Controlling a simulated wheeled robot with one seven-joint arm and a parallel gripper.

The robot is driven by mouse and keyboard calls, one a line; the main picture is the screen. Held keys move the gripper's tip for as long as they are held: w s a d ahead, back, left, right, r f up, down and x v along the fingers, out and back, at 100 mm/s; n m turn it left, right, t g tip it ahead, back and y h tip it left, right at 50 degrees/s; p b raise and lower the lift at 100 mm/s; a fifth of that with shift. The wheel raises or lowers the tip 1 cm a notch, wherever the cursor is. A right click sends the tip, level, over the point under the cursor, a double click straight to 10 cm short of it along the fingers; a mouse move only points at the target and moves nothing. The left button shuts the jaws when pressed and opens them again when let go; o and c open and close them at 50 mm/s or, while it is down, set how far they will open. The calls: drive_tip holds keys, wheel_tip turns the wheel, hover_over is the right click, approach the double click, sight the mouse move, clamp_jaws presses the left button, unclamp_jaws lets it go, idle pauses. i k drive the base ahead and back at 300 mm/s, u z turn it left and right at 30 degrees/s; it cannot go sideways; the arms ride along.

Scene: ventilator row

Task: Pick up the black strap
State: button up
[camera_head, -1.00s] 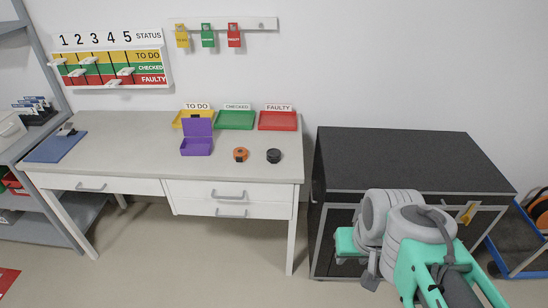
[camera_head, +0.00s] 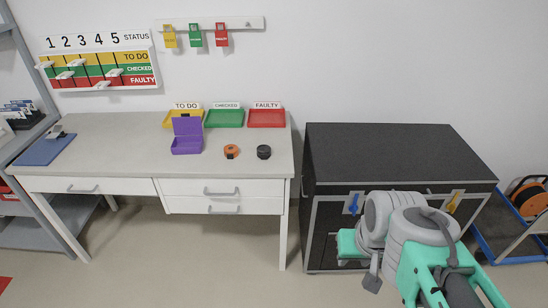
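The black strap (camera_head: 264,152) looks like a small dark coil. It lies on the right part of the white desk (camera_head: 100,150), just right of an orange coil (camera_head: 231,152). My arm is folded low at the right of the picture, in front of the dark cabinet and well apart from the strap. A small grey part at the arm's end, seemingly my gripper (camera_head: 372,274), hangs below the grey joints. Its fingers are too small and too covered to show whether they are open or shut.
A purple open box (camera_head: 187,143) stands left of the coils. Yellow (camera_head: 174,118), green (camera_head: 225,118) and red (camera_head: 267,118) trays line the desk's back. A dark cabinet (camera_head: 390,150) with a bare top stands right of the desk. The floor before the desk is clear.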

sight(263, 152)
drive_tip(key=z, duration=0.5)
drive_tip(key=k, duration=1.15)
drive_tip(key=z, duration=0.3)
drive_tip(key=i, duration=1.45)
drive_tip(key=u, duration=1.55)
drive_tip(key=i, duration=1)
drive_tip(key=u, duration=1.1)
